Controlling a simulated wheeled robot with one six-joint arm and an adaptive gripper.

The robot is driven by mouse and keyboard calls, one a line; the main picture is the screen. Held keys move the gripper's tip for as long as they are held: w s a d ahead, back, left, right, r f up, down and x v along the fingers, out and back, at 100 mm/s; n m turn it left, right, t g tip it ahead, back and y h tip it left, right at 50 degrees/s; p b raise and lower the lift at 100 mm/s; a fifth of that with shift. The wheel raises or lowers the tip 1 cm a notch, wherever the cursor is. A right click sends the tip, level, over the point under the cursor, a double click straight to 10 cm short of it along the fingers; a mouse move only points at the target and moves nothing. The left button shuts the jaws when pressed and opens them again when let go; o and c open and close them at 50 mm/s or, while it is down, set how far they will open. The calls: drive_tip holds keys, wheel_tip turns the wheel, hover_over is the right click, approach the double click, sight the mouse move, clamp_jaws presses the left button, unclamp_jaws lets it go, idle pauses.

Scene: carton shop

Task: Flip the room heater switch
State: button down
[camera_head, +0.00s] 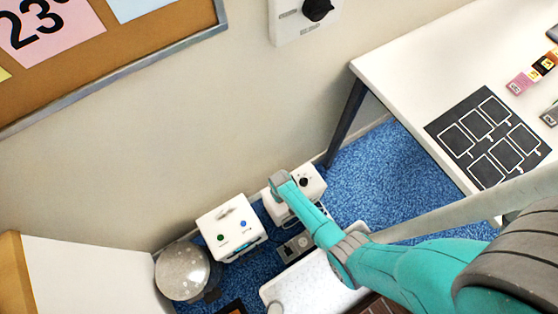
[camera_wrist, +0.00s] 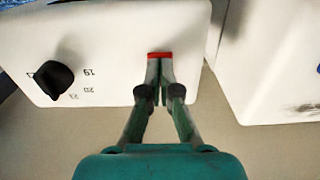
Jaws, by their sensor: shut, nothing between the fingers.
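A white box heater (camera_head: 312,178) with a black knob (camera_head: 303,182) stands on the blue floor by the wall in the head view, partly covered by my arm. In the wrist view the white heater (camera_wrist: 115,30) shows the black dial (camera_wrist: 52,79) with numbers such as 19 and 20 beside it. A red switch (camera_wrist: 160,54) sits near its edge, partly hidden by my fingers. My gripper (camera_wrist: 160,68) is shut and empty, its fingertips right at the red switch. I cannot tell whether they touch it. In the head view my fingers are hidden.
Another white box (camera_head: 231,228) with green and blue buttons stands just left of the heater; a white box (camera_wrist: 270,60) fills the wrist view's right side. A white table (camera_head: 410,60) stands right. A knob panel (camera_head: 305,18) hangs above.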

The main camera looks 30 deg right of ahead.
drive_tip(key=shift+f, duration=0.55)
idle(0.4)
drive_tip(key=shift+r, duration=3.5)
drive_tip(key=shift+s, duration=0.1)
